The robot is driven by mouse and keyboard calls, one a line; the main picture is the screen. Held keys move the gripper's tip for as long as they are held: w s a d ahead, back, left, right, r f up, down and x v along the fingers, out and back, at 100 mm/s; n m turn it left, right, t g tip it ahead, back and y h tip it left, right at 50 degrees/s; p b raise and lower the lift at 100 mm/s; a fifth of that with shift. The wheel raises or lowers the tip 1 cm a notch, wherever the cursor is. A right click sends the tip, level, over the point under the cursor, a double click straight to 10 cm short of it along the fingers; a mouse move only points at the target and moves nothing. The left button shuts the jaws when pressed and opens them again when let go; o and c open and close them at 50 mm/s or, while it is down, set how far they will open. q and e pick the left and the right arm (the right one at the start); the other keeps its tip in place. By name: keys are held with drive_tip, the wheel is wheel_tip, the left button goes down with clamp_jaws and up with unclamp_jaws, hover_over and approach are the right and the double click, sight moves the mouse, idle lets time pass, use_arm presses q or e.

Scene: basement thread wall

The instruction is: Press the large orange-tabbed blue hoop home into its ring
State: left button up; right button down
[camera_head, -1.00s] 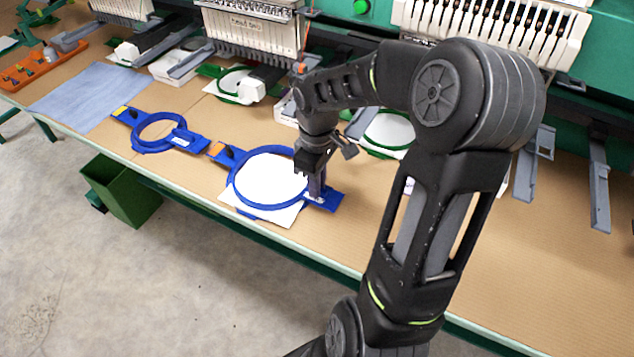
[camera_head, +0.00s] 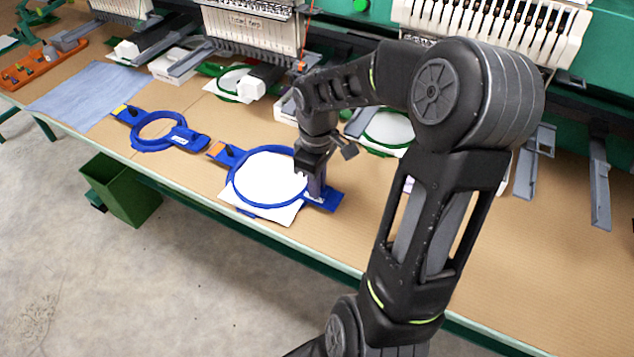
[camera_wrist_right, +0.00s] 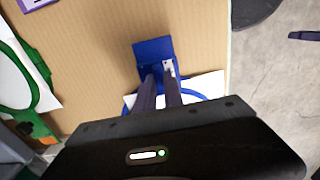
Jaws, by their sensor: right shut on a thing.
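The large blue hoop (camera_head: 236,190) with an orange tab (camera_head: 216,149) lies on the table around white fabric (camera_head: 268,180). The white fabric sticks out under its front edge. My right gripper (camera_head: 313,190) is over the hoop's right end and shut on it beside the blue end plate (camera_head: 331,200). In the right wrist view the two fingers (camera_wrist_right: 160,88) reach down to the hoop's blue plate (camera_wrist_right: 153,50), and my gripper body hides most of the ring. I cannot tell how deep the hoop sits in its ring. My left gripper is not in view.
A smaller blue hoop (camera_head: 137,135) with a yellow tab lies to the left, near a grey-blue cloth (camera_head: 88,88). Green hoops (camera_head: 388,128) and embroidery machines (camera_head: 250,30) stand behind. The table front right of the hoop is clear. A green bin (camera_head: 122,190) stands below.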

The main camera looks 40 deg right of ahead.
drive_tip(key=shift+s+a+f, duration=0.1)
drive_tip(key=shift+s+f, duration=0.05)
drive_tip(key=shift+f, duration=0.15)
drive_tip(key=c, duration=1.4)
unclamp_jaws()
drive_tip(key=shift+o, duration=0.2)
drive_tip(key=shift+r, duration=0.45)
wheel_tip(320, 180, up, 7)
